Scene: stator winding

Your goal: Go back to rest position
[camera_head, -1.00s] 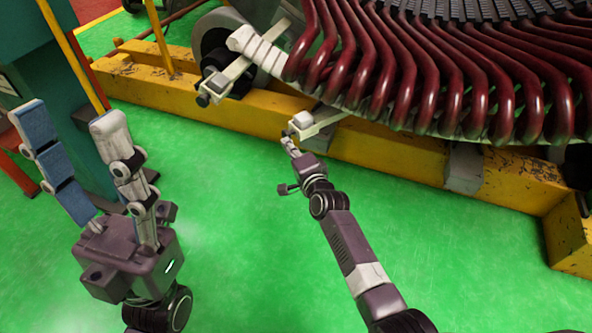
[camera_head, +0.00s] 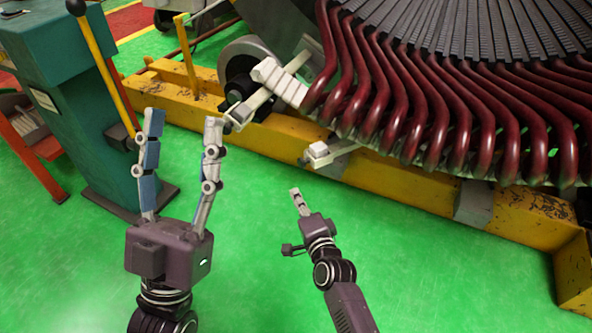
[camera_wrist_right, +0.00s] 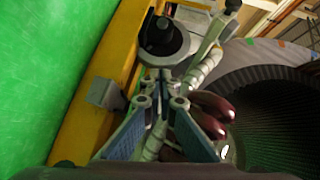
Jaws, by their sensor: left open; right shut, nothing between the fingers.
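My left gripper (camera_head: 184,118) is at the lower left of the head view, its two long fingers pointing up and spread apart, with nothing between them. My right gripper (camera_head: 297,193) is near the middle of the head view, over the green floor, below and apart from the stator's dark red coil ends (camera_head: 440,110). Its fingers are seen edge-on there. In the right wrist view its fingertips (camera_wrist_right: 160,103) come together with nothing held, and the coil ends (camera_wrist_right: 208,115) show beyond them.
A yellow beam frame (camera_head: 400,180) runs below the stator, with a wheel and a pale wrapped bar (camera_head: 280,82) above it. A small pale bracket (camera_head: 318,150) sticks out near my right gripper. A teal cabinet (camera_head: 90,110) stands at the left. The green floor (camera_head: 430,270) in front is clear.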

